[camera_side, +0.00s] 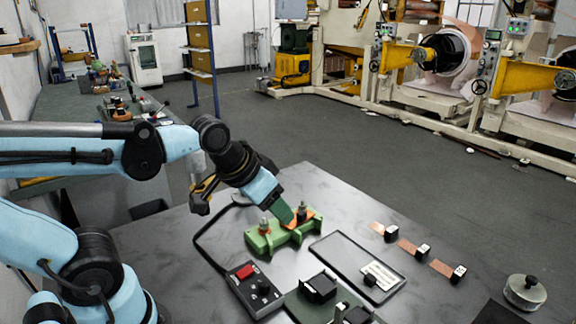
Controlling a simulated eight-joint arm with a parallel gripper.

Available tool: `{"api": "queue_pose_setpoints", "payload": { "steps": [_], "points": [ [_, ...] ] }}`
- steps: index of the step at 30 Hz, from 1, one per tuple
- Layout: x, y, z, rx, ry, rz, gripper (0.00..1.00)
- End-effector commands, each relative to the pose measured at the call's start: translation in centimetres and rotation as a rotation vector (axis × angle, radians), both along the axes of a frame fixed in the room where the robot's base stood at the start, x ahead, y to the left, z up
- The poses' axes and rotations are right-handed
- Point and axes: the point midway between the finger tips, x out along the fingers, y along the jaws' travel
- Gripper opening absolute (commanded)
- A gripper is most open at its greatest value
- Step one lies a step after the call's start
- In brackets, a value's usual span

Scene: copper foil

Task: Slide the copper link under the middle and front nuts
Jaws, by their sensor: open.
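A green terminal block (283,238) stands on the grey table, with dark metal posts or nuts on top. One post (265,226) shows at its left and another (302,209) toward its right. A small orange copper piece (309,221), seemingly the copper link, shows on top at the right, partly covered. My gripper (283,214) comes down from the upper left, its dark green end just above the block between the visible posts. It is open. Whether it touches the copper cannot be told. A middle nut cannot be made out behind my gripper.
A control box (254,290) with a red display and cable lies in front. A grey tray (357,266) lies right of the block. Several copper strips with black blocks (421,252) lie farther right, near a round metal weight (525,292). The back right of the table is clear.

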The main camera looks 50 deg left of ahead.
Motion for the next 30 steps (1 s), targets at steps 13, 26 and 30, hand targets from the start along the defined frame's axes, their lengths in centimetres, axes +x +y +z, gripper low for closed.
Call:
{"api": "queue_pose_setpoints", "payload": {
  "steps": [13,26,30],
  "points": [
    [7.5,3.6,3.0,-0.007,0.308,0.065,0.49],
    [12.8,7.2,1.5,-0.038,0.542,0.107,0.49],
    [13.1,7.5,1.2,-0.04,0.562,0.109,0.49]
  ]
}}
